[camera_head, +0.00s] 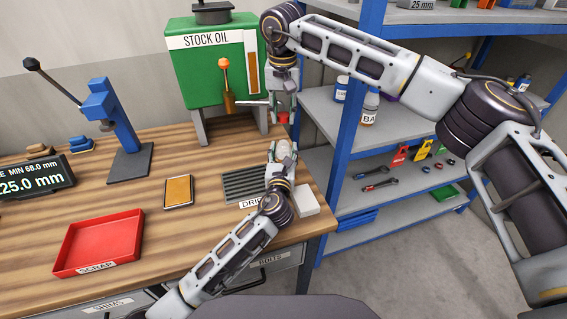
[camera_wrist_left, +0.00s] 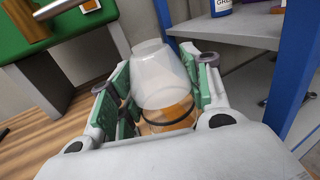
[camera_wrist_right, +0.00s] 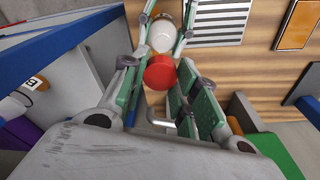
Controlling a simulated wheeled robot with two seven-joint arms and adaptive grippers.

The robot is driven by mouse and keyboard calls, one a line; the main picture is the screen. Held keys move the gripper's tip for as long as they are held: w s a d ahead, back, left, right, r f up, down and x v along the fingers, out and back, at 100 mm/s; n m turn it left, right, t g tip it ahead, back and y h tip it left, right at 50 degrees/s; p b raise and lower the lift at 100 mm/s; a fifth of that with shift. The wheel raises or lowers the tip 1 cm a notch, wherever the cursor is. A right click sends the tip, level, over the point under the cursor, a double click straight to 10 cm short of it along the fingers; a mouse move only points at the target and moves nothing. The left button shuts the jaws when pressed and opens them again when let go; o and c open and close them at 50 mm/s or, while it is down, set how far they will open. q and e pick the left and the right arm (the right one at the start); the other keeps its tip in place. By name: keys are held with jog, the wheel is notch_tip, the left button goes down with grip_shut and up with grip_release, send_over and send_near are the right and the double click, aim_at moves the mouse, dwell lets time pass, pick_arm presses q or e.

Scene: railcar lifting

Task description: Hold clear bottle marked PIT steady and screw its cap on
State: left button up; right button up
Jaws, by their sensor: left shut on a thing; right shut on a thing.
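In the left wrist view the bottle (camera_wrist_left: 162,80) is translucent, with amber showing low down between the green finger pads. No PIT marking is readable. My right gripper (camera_head: 283,108) points down above the bottle, shut on a red cap (camera_head: 283,118). In the right wrist view the red cap (camera_wrist_right: 160,72) sits between the fingertips, and the bottle's pale top (camera_wrist_right: 161,36) shows just beyond it. The cap looks apart from the bottle.
The green STOCK OIL tank (camera_head: 212,70) with its spout stands close behind my grippers. A blue shelf post (camera_head: 350,110) rises to the right. The drip grate (camera_head: 250,184), a tan pad (camera_head: 178,191) and a red SCRAP tray (camera_head: 98,243) lie on the bench.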

aim_at(284, 139)
pick_arm(q)
jog(key=c, duration=0.3)
pick_arm(e)
jog(key=shift+f, duration=2.5)
jog(key=shift+f, duration=0.1)
jog(key=shift+f, duration=0.8)
jog(key=shift+f, duration=0.55)
pick_arm(q)
grip_shut()
